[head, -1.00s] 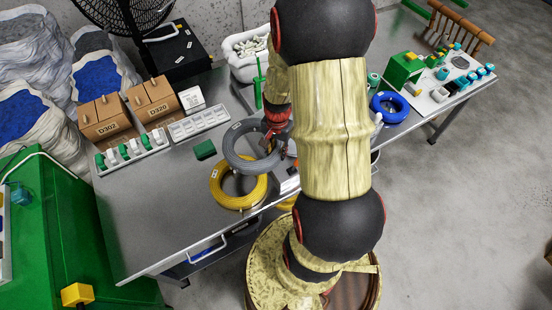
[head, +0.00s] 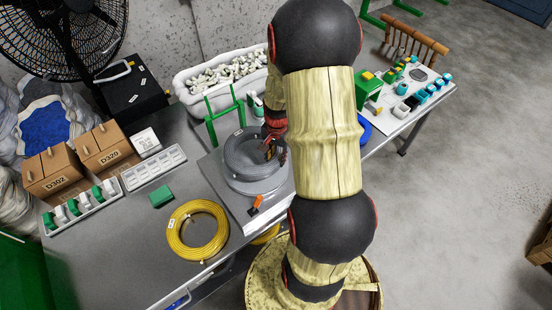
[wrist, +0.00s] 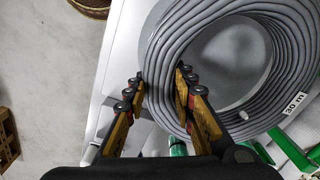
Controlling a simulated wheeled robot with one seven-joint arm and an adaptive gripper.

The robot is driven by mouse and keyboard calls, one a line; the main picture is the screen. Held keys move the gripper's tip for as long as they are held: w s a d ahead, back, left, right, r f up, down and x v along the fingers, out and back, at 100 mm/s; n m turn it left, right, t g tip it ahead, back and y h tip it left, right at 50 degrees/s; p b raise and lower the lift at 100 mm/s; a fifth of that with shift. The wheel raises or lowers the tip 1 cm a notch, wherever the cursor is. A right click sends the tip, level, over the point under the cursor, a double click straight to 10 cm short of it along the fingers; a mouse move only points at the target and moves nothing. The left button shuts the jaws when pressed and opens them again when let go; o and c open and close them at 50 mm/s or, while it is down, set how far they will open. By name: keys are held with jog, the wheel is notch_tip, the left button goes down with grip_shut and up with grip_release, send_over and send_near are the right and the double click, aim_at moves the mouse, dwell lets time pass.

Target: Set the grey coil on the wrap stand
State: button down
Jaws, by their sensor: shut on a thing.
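The grey coil (head: 238,158) is over the round plate of the wrap stand (head: 222,190), a light grey square base with an orange switch. My gripper (head: 276,142) is at the coil's right side, partly hidden by my arm. In the wrist view, the two fingers (wrist: 161,78) straddle one side of the coil (wrist: 164,52) and are shut on it. The stand's round plate (wrist: 232,68) shows through the coil's open middle. I cannot tell whether the coil touches the plate or hangs just above it.
A yellow coil (head: 176,236) lies left of the stand, near a small green block (head: 160,197). A green frame (head: 210,128) and a white bin (head: 190,88) of pale parts stand behind. A blue coil (head: 365,131) shows partly beyond my arm.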

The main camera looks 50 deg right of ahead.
jog(key=shift+f+b, duration=1.45)
jog(key=shift+f, duration=0.5)
jog(key=shift+f+b, duration=0.4)
jog(key=shift+f, duration=0.4)
jog(key=shift+f, duration=0.2)
jog(key=c, duration=1.9)
grip_release()
jog(key=shift+o, duration=0.5)
jog(key=shift+o, duration=0.6)
jog(key=o, duration=0.4)
jog(key=shift+c, duration=0.2)
jog(key=shift+o, duration=0.4)
jog(key=shift+s+a, duration=0.1)
